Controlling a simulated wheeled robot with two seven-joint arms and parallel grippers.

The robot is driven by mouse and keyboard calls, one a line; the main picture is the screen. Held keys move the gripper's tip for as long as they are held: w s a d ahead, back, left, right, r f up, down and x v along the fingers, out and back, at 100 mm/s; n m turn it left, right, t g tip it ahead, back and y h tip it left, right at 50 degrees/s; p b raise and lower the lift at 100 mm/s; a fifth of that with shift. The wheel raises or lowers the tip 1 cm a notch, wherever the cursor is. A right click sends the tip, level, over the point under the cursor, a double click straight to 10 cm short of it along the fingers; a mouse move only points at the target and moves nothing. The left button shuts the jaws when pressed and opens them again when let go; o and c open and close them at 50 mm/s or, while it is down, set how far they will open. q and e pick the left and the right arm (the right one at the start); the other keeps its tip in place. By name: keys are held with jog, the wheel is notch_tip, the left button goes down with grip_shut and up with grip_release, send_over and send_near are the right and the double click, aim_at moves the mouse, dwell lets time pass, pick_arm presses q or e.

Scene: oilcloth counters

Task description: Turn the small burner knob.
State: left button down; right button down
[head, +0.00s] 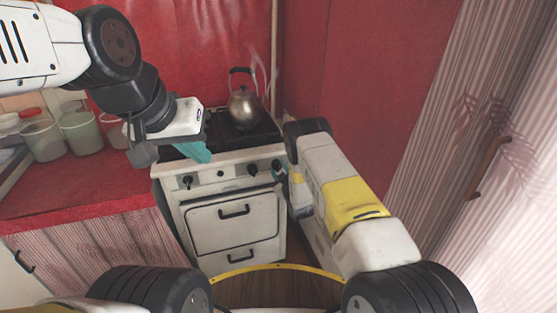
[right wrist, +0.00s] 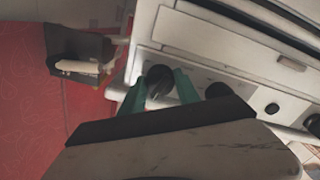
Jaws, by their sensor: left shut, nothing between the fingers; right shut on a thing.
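The white stove (head: 232,210) has a row of dark knobs along its front panel. My right gripper (head: 281,174) is at the right end of this row, with its fingers mostly hidden behind the arm in the head view. In the right wrist view its teal fingers stand on both sides of a black burner knob (right wrist: 158,82), and it is shut on that knob. The neighbouring knob (right wrist: 218,90) is just beside the fingers. My left gripper (head: 197,152) is shut and empty above the left front of the stove top. I cannot tell the knob's turn angle.
A metal kettle (head: 243,104) stands on the back of the stove top. Several tubs (head: 80,130) stand on the red counter (head: 90,193) at left. A red wall (head: 330,90) rises close on the right of the stove. The oven door handle (head: 234,211) sticks out below the knobs.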

jog(key=shift+n, duration=1.5)
jog(key=c, duration=0.9)
grip_release()
jog(key=shift+s, duration=0.1)
jog(key=v, duration=0.7)
jog(key=shift+s+d, duration=0.15)
jog(key=shift+s, duration=0.15)
